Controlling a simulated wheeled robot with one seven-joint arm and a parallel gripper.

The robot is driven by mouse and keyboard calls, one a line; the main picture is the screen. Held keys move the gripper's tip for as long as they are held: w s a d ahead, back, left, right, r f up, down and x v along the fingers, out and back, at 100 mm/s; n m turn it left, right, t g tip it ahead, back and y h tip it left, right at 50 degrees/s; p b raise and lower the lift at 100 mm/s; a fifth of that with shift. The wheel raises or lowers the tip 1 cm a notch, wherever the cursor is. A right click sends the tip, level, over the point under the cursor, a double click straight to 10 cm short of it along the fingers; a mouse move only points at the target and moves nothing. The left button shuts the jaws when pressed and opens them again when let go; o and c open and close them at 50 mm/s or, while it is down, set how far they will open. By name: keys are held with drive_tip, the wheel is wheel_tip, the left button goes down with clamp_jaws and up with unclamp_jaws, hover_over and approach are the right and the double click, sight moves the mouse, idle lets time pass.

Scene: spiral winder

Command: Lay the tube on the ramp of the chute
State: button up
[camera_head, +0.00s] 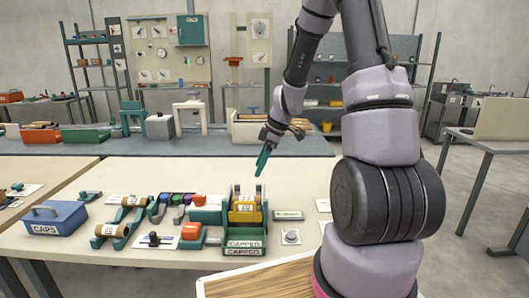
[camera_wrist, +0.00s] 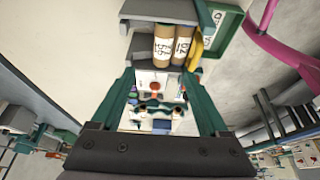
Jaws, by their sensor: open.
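My gripper (camera_head: 261,168) hangs above and behind the chute. In the wrist view its teal fingers (camera_wrist: 160,76) are apart with nothing held between them.
A blue CAPS box (camera_head: 54,222) stands at the left. An orange-topped device (camera_head: 191,231) and a white card with a dark tool (camera_head: 155,240) lie left of the chute. A small round-button block (camera_head: 291,237) sits to its right. The bench behind the chute is bare.

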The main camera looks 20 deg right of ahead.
drive_tip(key=s+r+m+t, duration=0.1)
drive_tip(key=s+r+m, duration=0.2)
drive_tip(key=r, duration=0.3)
drive_tip(key=s+r+m+t+h, duration=0.1)
drive_tip(key=s+r+m, duration=0.2)
drive_tip(key=r, duration=0.4)
drive_tip(key=s+r+m+t, duration=0.1)
drive_tip(key=s+r+m, duration=0.15)
drive_tip(key=r, duration=0.35)
drive_tip(key=s+d+r+m+t+h, duration=0.1)
drive_tip(key=s+r+m+t, duration=0.1)
drive_tip(key=s+r+m, duration=0.7)
drive_tip(key=s+m, duration=0.1)
drive_tip(key=s, duration=0.2)
drive_tip(key=shift+s+d+t, duration=0.2)
drive_tip(key=shift+d+t, duration=0.05)
drive_tip(key=shift+t, duration=0.15)
